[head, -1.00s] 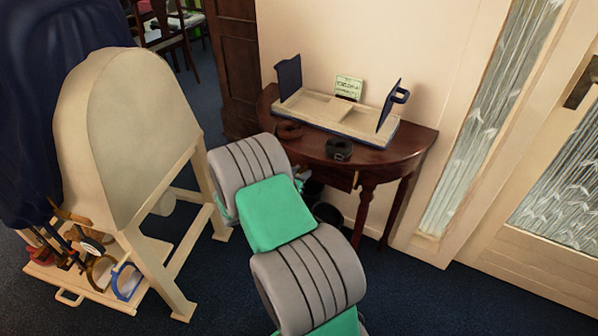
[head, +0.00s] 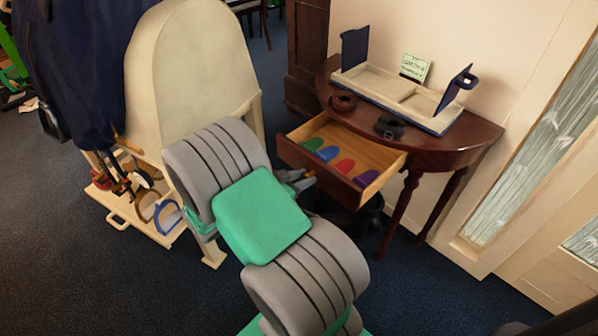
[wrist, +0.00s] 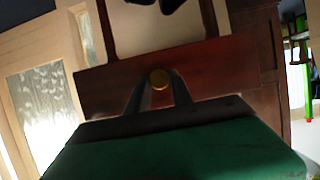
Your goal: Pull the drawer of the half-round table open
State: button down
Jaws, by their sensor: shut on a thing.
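The half-round table (head: 470,143) is dark reddish wood and stands against the wall at right of centre in the head view. Its drawer (head: 368,152) is pulled well out and shows a pale wooden inside with green, blue, red and purple flat pieces. In the wrist view the drawer front (wrist: 215,70) fills the middle, with a round brass knob (wrist: 160,78) on it. My gripper (wrist: 160,92) is shut on the knob, one finger on each side.
A cream tray with dark blue end plates (head: 430,108), a green card (head: 414,67) and two dark rolled straps stand on the tabletop. A cream saddle stand (head: 190,60) with a tool shelf is at left. Blue carpet (head: 440,290) is open in front.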

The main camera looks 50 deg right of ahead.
jog(key=shift+w+a, duration=0.1)
jog(key=shift+a, duration=0.4)
jog(key=c, duration=1.1)
grip_release()
jog(key=shift+c, duration=0.2)
jog(key=v, duration=0.8)
jog(key=shift+p, duration=0.35)
